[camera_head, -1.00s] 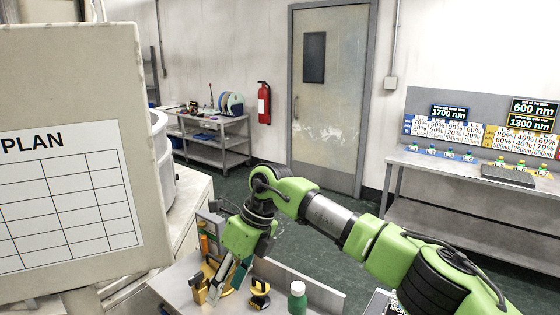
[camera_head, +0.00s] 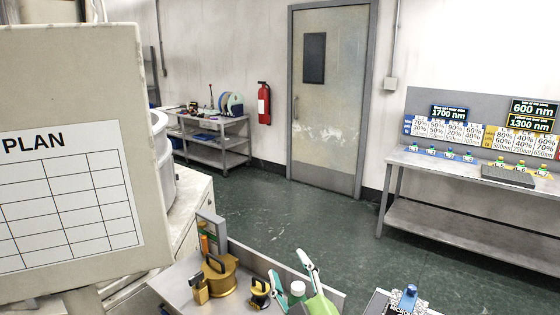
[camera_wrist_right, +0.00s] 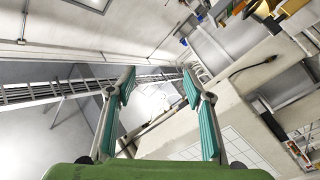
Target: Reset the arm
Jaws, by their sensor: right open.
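My right gripper (camera_head: 287,264) is low in the middle of the head view, fingers up and spread apart, with nothing between them. Its green body is cut off by the bottom edge. In the right wrist view the two teal-padded fingers (camera_wrist_right: 158,74) are wide apart and empty, and the camera looks at the room tilted. My left gripper is in neither view.
A grey bench (camera_head: 180,284) holds a gold round part (camera_head: 221,274), a black-and-yellow tool (camera_head: 259,291) and a white-capped bottle (camera_head: 297,288), close by my gripper. A PLAN board (camera_head: 80,100) blocks the left. The green floor (camera_head: 300,220) beyond is clear.

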